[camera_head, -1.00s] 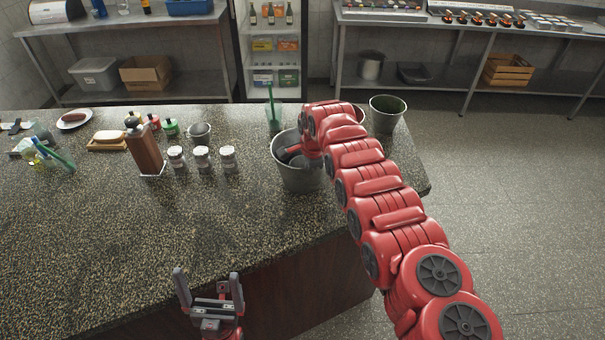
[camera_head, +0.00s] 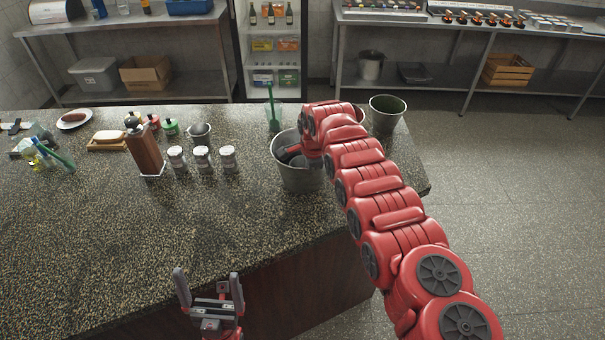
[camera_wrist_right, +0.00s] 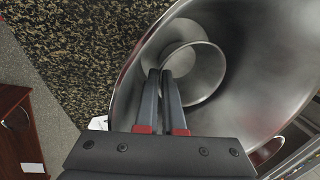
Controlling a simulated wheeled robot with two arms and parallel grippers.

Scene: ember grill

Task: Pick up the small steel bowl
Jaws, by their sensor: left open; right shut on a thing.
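A steel bucket (camera_head: 299,180) stands on the speckled counter near its right edge. My right gripper (camera_head: 288,157) reaches down into it; the red arm hides part of the rim. In the right wrist view the bucket's wide inner wall (camera_wrist_right: 245,50) surrounds a small steel bowl (camera_wrist_right: 197,72). There my right gripper's fingers (camera_wrist_right: 160,74) are close together on the near left of the bowl's rim, shut on it. In the head view I cannot make out this bowl. My left gripper (camera_head: 207,275) is open and empty before the counter's front edge.
Left of the bucket stand several spice jars (camera_head: 203,157), a pepper mill (camera_head: 146,150) and a small metal cup (camera_head: 200,132). Behind are a glass with a green brush (camera_head: 272,112) and another bucket (camera_head: 386,113). The counter's front left is clear.

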